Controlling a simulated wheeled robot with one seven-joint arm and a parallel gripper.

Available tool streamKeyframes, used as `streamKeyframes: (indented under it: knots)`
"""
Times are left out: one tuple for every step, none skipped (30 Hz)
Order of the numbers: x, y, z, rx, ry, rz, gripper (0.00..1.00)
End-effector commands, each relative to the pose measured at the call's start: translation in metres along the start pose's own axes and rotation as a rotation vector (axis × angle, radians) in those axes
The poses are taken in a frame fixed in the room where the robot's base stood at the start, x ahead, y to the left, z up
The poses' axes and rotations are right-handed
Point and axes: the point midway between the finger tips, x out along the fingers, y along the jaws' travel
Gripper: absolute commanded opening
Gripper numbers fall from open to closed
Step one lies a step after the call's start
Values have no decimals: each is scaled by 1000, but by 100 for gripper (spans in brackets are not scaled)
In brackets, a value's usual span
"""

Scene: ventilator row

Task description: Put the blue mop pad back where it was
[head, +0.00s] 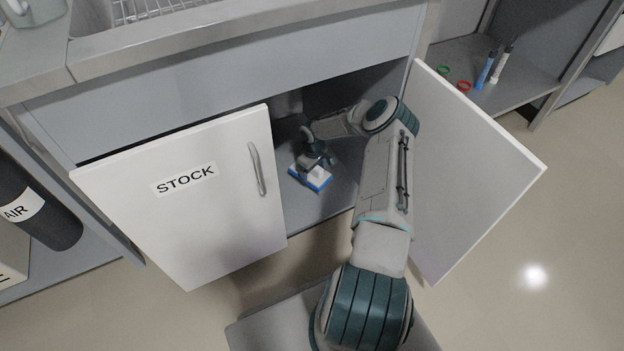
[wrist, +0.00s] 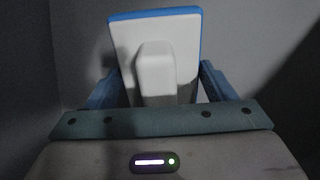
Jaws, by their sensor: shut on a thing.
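The blue mop pad (head: 310,178) is in the open cupboard under the counter in the head view, a white block with a blue underside. It is low, near the cupboard floor; I cannot tell if it touches the floor. My gripper (head: 316,162) is above it, reaching in from the right. In the wrist view the pad (wrist: 182,45) shows its white back, blue edge and a raised white grip. The fingers of my gripper (wrist: 168,95) are on either side of that grip, shut on it. The fingertips are partly hidden.
The left cupboard door (head: 190,195), labelled STOCK, and the right door (head: 470,170) both stand open, with my arm between them. The cupboard floor (head: 335,195) has bare room around the pad. An open shelf (head: 510,85) at right holds rings and two marker-like sticks.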

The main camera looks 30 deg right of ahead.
Motion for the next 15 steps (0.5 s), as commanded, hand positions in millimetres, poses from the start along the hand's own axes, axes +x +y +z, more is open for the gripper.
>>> streamKeyframes:
  knots:
    - [6,-1,0,0,0,-1,52]
    - [10,-1,0,0,0,-1,52]
    - [16,-1,0,1,0,-2,52]
    - [21,-1,0,1,-1,-2,52]
    - [26,-1,0,0,0,-2,52]
    - [32,-2,0,1,1,-2,52]
    - [35,-2,-1,0,1,-2,52]
    - [37,-2,-1,-1,1,-2,52]
    - [37,-2,-1,-1,1,-1,52]
    - [36,-2,-1,-2,1,0,52]
    - [36,-1,-1,-2,1,0,52]
    - [35,-2,-1,-2,0,1,52]
    - [35,-2,-1,-3,0,0,52]
    - [35,-2,-1,-3,0,0,52]
    - [35,-2,-1,-3,0,0,52]
